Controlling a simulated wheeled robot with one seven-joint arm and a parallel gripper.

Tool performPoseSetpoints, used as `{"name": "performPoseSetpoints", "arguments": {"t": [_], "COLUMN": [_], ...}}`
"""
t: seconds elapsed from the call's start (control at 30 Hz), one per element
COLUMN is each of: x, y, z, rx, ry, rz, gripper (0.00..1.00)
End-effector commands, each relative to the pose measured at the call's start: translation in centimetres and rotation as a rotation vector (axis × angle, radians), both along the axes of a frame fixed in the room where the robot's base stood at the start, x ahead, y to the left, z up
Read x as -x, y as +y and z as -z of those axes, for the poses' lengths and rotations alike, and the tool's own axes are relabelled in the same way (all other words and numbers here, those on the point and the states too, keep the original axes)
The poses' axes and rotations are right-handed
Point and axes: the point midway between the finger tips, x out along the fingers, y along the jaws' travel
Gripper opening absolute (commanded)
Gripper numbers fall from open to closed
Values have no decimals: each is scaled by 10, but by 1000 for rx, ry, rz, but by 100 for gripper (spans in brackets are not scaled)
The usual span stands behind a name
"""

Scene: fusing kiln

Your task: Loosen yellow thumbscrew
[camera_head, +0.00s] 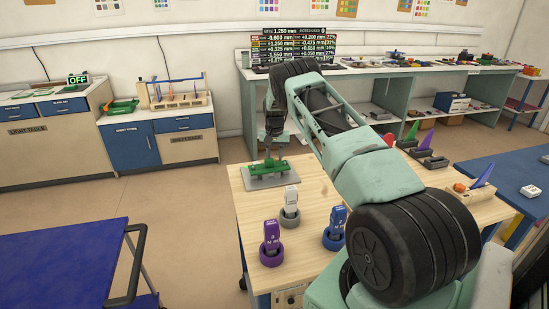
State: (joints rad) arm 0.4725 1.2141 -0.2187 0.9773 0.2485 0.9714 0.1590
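A green fixture (258,172) stands on a grey plate (285,180) at the far left of the wooden table (312,197). My arm reaches out over the table, and my gripper (271,152) points down at the green fixture. The gripper is at or just above the fixture; I cannot tell whether it touches. Its fingers are too small and dark to show whether they are open or shut. I cannot make out a yellow thumbscrew; it may be hidden by the gripper or too small to see.
A white device (291,199), a purple one (271,234) and a blue one (337,220) stand upright in ring holders on the table's near part. Coloured wedges and an orange ball (460,187) lie right of my arm. A blue cart (65,262) stands front left.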

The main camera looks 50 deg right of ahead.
Motion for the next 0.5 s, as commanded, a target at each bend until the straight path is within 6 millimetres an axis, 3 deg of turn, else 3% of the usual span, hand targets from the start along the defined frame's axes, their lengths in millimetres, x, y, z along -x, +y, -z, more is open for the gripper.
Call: {"name": "performPoseSetpoints", "arguments": {"t": [0.27, 0.5], "x": [0, -1], "y": [1, 1], "z": [2, 2], "rx": [-2, -2], "ry": [1, 1], "rz": [-118, -322], "gripper": [8, 8]}}
